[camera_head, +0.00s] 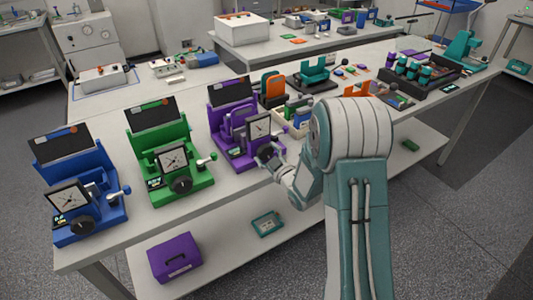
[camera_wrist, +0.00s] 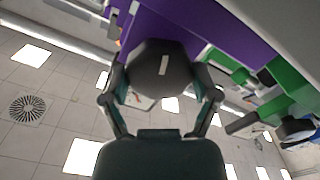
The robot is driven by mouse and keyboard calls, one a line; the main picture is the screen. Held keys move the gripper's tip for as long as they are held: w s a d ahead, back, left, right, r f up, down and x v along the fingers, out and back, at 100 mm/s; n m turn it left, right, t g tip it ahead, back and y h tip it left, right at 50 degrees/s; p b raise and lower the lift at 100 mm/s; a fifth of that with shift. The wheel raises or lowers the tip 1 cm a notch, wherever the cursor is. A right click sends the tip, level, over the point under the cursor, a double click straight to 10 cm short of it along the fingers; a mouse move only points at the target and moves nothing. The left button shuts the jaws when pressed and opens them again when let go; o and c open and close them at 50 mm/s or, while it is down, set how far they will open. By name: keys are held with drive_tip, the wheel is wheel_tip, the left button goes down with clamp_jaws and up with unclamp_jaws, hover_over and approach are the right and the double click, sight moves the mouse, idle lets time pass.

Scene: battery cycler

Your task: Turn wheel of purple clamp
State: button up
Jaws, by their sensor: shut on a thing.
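The purple clamp (camera_head: 222,122) stands on the bench, third in a row after a blue and a green one. It has a square dial (camera_head: 259,127) and a dark wheel on its front. My gripper (camera_head: 268,158) reaches in from the right at this wheel. In the wrist view, the black wheel (camera_wrist: 158,62) with a white mark sits between the two fingers of my gripper (camera_wrist: 160,84), which are shut on it from either side. The purple body (camera_wrist: 222,28) shows behind the wheel. In the head view my gripper partly hides the wheel.
The green clamp (camera_head: 172,140) stands left of the purple one, and the blue clamp (camera_head: 62,177) farther left. A pale bin of coloured parts (camera_head: 296,122) stands close on the right. A purple box (camera_head: 174,258) lies on the lower shelf. The floor in front is clear.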

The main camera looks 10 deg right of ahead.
drive_tip(key=o, duration=1)
drive_tip(key=shift+a, duration=0.15)
drive_tip(key=v, duration=1.2)
